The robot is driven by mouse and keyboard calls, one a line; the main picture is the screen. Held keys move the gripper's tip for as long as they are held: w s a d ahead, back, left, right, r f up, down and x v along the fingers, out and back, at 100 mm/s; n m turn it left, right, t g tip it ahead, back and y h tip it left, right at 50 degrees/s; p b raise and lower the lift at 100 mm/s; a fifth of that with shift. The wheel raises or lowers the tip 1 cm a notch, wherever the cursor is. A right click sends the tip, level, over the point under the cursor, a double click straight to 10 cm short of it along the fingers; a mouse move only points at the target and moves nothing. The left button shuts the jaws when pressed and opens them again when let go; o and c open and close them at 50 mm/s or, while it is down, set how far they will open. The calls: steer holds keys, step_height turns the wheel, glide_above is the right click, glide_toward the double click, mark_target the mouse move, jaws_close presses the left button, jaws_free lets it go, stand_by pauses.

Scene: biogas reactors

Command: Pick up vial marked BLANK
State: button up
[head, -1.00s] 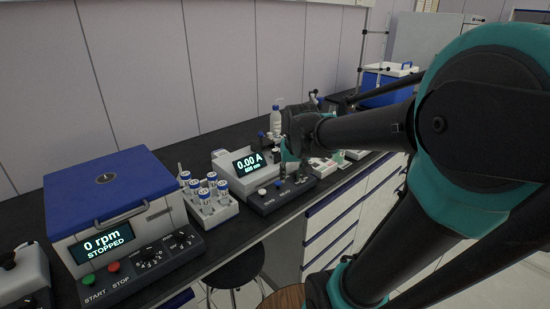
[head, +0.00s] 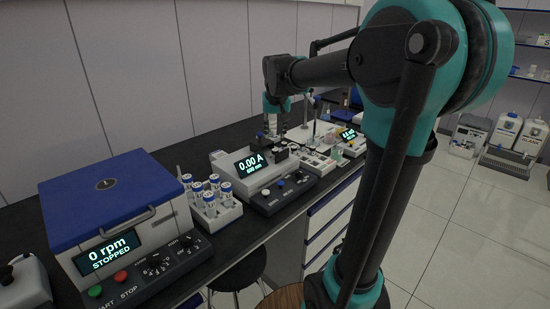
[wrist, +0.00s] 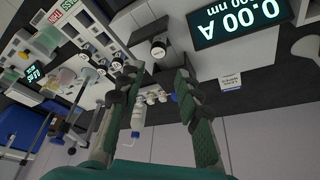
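My gripper (head: 277,133) hangs over the bench just behind the photometer in the head view. In the wrist view my gripper (wrist: 158,80) is open, with nothing between its dark green fingers. A black-capped vial (wrist: 158,49) with a pale top stands just beyond the fingertips, beside the photometer display. More black caps (wrist: 116,63) show left of it, close to the left finger. Their markings are too small to read, so I cannot tell which vial is marked BLANK. Blue-and-white labelled vials (head: 212,190) stand in a white rack (head: 226,213) beside the centrifuge.
The photometer (head: 230,162) reads 0.00 A. A blue-lidded centrifuge (head: 110,195) stands at the left, reading 0 rpm, stopped. Trays and another display unit (head: 348,136) stand right of the photometer.

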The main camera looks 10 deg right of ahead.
mark_target(275, 150)
steer(key=x, duration=0.9)
steer(key=shift+s+d+f, duration=0.1)
steer(key=shift+d, duration=0.1)
steer(key=shift+c, duration=0.5)
steer(key=c, duration=0.7)
steer(key=shift+o, duration=0.2)
